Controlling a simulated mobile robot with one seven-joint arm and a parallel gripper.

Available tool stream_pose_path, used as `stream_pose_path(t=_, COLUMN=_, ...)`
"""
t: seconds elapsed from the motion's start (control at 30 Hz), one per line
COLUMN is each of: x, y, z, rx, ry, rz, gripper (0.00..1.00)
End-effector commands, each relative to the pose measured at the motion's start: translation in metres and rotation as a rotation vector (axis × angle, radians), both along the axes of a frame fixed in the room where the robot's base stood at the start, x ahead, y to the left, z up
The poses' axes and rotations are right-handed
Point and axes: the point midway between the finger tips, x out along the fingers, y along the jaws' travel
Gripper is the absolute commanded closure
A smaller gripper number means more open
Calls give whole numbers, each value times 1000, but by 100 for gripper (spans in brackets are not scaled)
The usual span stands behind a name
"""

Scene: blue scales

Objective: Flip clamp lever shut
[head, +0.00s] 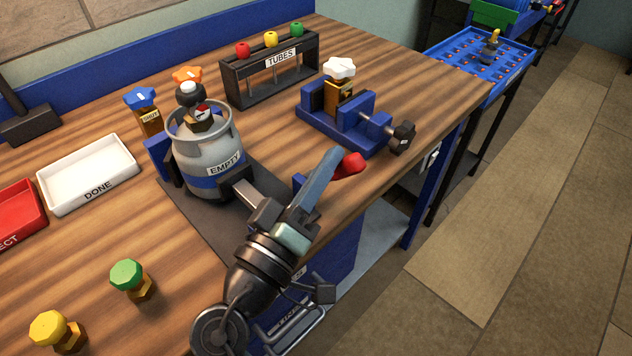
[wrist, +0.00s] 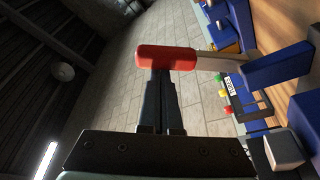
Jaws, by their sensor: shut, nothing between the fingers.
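The clamp lever's red grip (head: 350,165) stands out over the bench's front edge in the head view. In the wrist view the red grip (wrist: 165,58) lies across my fingertips, and a pale bar (wrist: 215,62) runs from it to the blue clamp part (wrist: 275,68). My gripper (head: 334,156) is shut and empty, its fingers beside the grip and seemingly touching it. In the wrist view the closed fingers (wrist: 160,75) end at the grip. A grey cylinder (head: 195,160) marked EMPTY stands upright in the clamp fixture. My fingers hide most of the lever bar in the head view.
A blue vise (head: 365,137) holds a white-knobbed valve behind the lever. A TUBES rack (head: 270,75) stands at the back. A white DONE tray (head: 88,170) and a red tray (head: 15,215) lie left.

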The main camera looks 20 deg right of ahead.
Motion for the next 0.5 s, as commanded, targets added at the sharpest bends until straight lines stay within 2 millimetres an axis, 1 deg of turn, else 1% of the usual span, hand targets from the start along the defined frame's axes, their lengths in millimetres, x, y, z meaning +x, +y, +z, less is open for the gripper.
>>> stream_pose_path(t=0.03, x=-3, y=-2, z=-14, rx=12, ry=-36, rz=-1, gripper=100)
stream_pose_path(t=0.5, x=-25, y=-9, z=-36, rx=122, ry=-337, rz=0, gripper=100)
